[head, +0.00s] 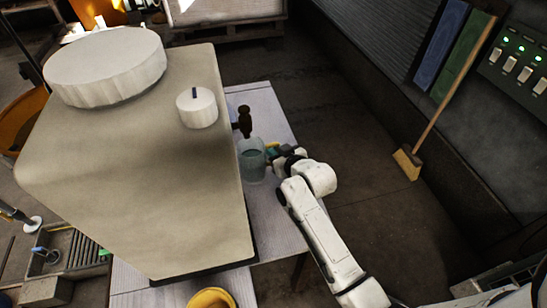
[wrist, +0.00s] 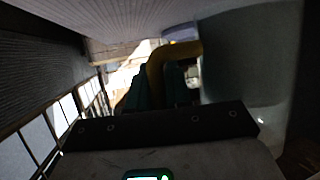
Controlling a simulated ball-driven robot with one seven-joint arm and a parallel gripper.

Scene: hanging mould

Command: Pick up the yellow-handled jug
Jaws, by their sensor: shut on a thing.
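The jug (head: 251,163) is a clear, bluish vessel on the pale table, close beside the large beige block. Its yellow handle (head: 272,148) is on the right side, partly hidden by my gripper. My gripper (head: 276,152) reaches in from the right and is shut on that handle. In the wrist view the yellow handle (wrist: 158,65) curves down between the dark teal fingers of my gripper (wrist: 160,90). The jug's grey-green wall (wrist: 248,60) fills the right of that view. I cannot tell whether the jug's base touches the table.
The beige block (head: 140,160) takes up the left, with a white knob (head: 197,107) on it. A black tap (head: 244,121) sits just above the jug. A yellow bowl (head: 211,299) is at the table's front (head: 270,115). A broom (head: 408,162) leans at the right wall; the floor between is clear.

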